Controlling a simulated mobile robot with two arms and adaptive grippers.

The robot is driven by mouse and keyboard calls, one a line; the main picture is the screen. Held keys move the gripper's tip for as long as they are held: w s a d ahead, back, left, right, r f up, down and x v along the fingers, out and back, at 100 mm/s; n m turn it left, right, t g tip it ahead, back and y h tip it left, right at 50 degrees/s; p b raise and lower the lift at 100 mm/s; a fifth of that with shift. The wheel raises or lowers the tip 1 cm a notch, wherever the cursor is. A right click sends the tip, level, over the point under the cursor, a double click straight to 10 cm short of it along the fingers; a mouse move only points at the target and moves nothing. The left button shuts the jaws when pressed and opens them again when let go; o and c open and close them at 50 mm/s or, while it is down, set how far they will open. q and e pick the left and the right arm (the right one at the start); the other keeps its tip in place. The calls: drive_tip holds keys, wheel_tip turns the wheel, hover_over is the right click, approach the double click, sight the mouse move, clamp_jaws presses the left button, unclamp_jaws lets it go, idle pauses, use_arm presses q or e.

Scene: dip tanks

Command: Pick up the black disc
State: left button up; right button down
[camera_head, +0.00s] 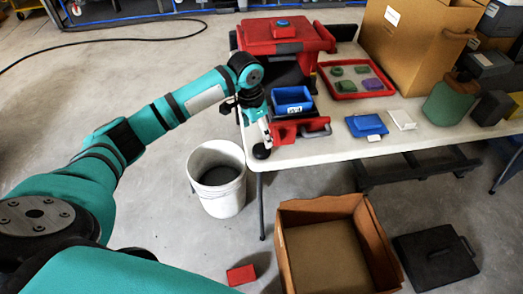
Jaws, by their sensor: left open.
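The black disc (261,152) is small and dark and sits at the near left corner of the white table (340,148). My left arm reaches in from the left, and my left gripper (264,135) points down just above the disc. Its fingers are open, and the disc is not held between them. The gripper partly covers the table corner, and I cannot tell whether a fingertip touches the disc. My right gripper is not in view.
A red tool (300,129) and blue bin (292,107) stand close right of the gripper. A red toolbox (270,45) is behind. A white bucket (217,203) stands on the floor left of the table, and an open cardboard box (292,205) in front.

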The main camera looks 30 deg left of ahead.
sight(261, 149)
use_arm(q)
drive_tip(key=f, duration=0.8)
drive_tip(key=shift+w+d+f, duration=0.1)
drive_tip(key=shift+w+d, duration=0.1)
drive_tip(key=shift+w, duration=0.2)
drive_tip(key=c, duration=1.3)
